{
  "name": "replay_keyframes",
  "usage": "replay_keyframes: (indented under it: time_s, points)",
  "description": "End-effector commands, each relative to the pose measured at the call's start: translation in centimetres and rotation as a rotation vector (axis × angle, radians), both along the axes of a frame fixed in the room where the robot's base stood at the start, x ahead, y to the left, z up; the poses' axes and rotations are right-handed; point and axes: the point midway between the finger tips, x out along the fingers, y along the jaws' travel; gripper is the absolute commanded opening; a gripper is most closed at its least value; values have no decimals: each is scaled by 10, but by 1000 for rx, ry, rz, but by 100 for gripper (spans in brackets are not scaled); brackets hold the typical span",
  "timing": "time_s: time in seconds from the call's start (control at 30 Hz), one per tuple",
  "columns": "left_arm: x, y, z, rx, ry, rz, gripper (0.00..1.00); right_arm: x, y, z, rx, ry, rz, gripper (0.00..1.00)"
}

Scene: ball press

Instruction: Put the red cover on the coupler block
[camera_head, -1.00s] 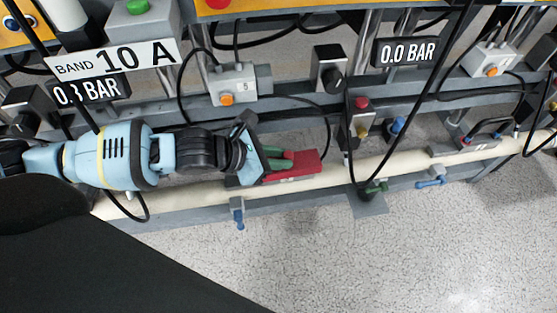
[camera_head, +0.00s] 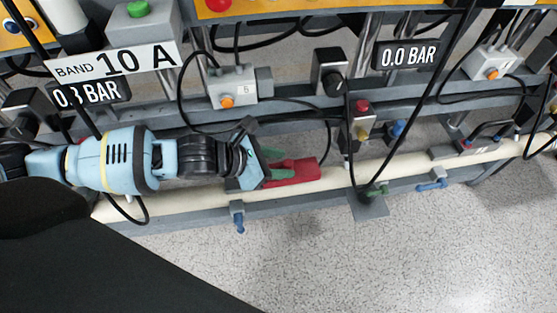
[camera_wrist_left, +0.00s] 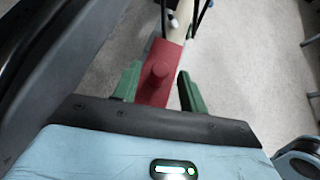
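The red cover (camera_head: 298,170) sits over the pale pipe at the lower middle of the head view. The grey block under it is largely hidden, so I cannot tell how fully the cover is seated. In the left wrist view the red cover (camera_wrist_left: 170,58) has a round knob standing up from it. My left gripper (camera_head: 274,165) has green fingers spread apart at the cover's left end. In the wrist view the gripper (camera_wrist_left: 158,85) has one finger on each side of the knob, with gaps between. My right gripper is not in view.
A pale pipe (camera_head: 410,160) runs along the grey rail. Blue-handled valves (camera_head: 239,222) hang below it. A grey box with an orange button (camera_head: 232,88) and several black cables are above. Another grey block with a black handle (camera_head: 490,132) is at right. The speckled floor is clear.

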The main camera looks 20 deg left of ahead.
Motion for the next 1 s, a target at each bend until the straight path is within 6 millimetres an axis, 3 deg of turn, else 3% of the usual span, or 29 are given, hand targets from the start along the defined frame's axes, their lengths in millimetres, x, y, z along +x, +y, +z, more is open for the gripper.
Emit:
replay_keyframes:
  time_s: [0.27, 0.4, 1.0]
  points:
    - [0, 0, 2, 0, 0, 0, 42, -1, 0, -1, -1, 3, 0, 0]
    - [0, 0, 16, 0, -2, 0, 42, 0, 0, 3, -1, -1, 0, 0]
    - [-64, 63, 75, 2, -1, 1, 42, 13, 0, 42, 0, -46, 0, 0]
